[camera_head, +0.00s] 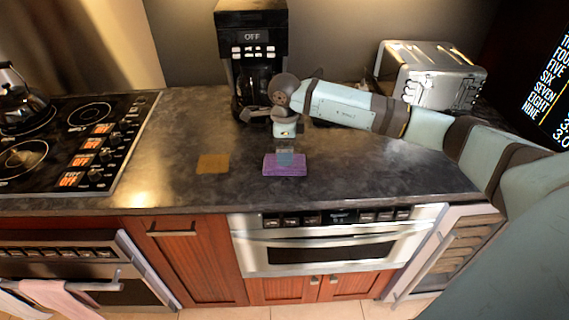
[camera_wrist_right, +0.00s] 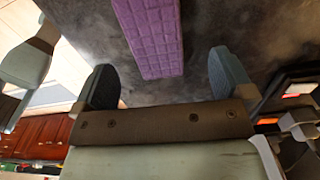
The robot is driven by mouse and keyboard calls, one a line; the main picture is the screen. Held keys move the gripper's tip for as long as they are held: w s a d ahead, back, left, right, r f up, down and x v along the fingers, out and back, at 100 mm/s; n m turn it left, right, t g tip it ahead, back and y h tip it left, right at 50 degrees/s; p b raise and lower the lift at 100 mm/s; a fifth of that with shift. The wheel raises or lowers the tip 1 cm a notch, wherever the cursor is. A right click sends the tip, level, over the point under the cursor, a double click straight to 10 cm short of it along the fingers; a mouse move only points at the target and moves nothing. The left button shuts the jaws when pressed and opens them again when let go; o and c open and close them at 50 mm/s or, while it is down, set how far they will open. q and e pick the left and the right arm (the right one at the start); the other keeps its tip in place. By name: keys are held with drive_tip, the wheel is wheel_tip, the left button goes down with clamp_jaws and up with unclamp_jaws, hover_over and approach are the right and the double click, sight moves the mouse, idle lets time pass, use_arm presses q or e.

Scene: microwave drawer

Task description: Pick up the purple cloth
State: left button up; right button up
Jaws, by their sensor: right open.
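The purple cloth (camera_head: 284,171) is a flat, quilted rectangle lying on the dark countertop near its front edge. My right gripper (camera_head: 285,157) points down over the cloth's far part and hides some of it. In the right wrist view the cloth (camera_wrist_right: 150,35) runs from the top edge down between the two spread fingers of the right gripper (camera_wrist_right: 162,62). Neither finger appears to touch it there, and the exact height above it is hard to tell. The right gripper is open and empty. My left gripper is not in view.
A tan cloth or sponge (camera_head: 213,164) lies left of the purple cloth. A coffee maker (camera_head: 251,40) stands behind, a toaster (camera_head: 430,75) at back right, and a stove (camera_head: 60,150) at left. A microwave drawer (camera_head: 340,247) is below the counter edge. Counter right of the cloth is clear.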

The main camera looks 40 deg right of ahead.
drive_tip(key=f, duration=0.2)
drive_tip(key=f+p, duration=0.1)
drive_tip(key=f, duration=0.2)
drive_tip(key=shift+s+a+f, duration=0.15)
drive_tip(key=shift+s+f, duration=0.05)
drive_tip(key=shift+f, duration=0.15)
drive_tip(key=c, duration=1)
